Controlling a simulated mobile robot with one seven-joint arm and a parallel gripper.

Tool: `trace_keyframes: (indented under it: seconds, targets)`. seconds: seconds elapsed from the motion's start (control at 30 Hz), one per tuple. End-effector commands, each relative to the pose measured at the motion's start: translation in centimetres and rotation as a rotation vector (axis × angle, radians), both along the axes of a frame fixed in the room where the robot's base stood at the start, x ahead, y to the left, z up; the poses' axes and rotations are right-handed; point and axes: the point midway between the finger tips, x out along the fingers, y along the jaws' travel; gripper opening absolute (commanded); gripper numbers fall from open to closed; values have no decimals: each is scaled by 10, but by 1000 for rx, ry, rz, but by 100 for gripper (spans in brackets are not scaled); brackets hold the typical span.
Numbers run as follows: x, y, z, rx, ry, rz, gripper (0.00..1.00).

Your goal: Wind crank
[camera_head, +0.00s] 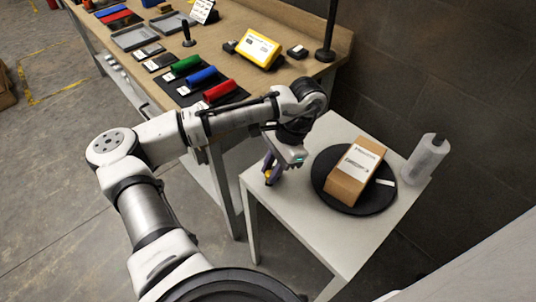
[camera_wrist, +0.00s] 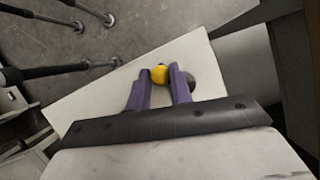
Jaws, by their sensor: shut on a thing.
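My gripper (camera_head: 271,171) reaches down at the left edge of the small white table. Its two purple fingers (camera_wrist: 160,69) are closed around a yellow knob (camera_wrist: 159,75), which looks like the crank's handle. A bit of the yellow knob also shows in the head view (camera_head: 267,175). The rest of the crank is hidden or too small to make out. A dark round part (camera_wrist: 192,81) shows just behind the right finger in the wrist view. On the table, a black round turntable (camera_head: 366,205) carries a tilted-looking brown box (camera_head: 350,185) with a white label.
The small white table (camera_head: 300,212) also holds a white cylinder (camera_head: 426,160) at its right corner. The long workbench (camera_head: 225,40) behind carries red, blue and green blocks, trays and a yellow device (camera_head: 258,49). A dark wall stands to the right.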

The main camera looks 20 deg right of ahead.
Motion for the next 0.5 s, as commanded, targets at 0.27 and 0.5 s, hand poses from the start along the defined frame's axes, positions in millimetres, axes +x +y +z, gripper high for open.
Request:
trace_keyframes:
  seconds: [0.27, 0.5]
  targets:
    - [-6, -9, 5, 1, 9, 263, 0]
    - [-7, -17, 2, 1, 8, 490, 0]
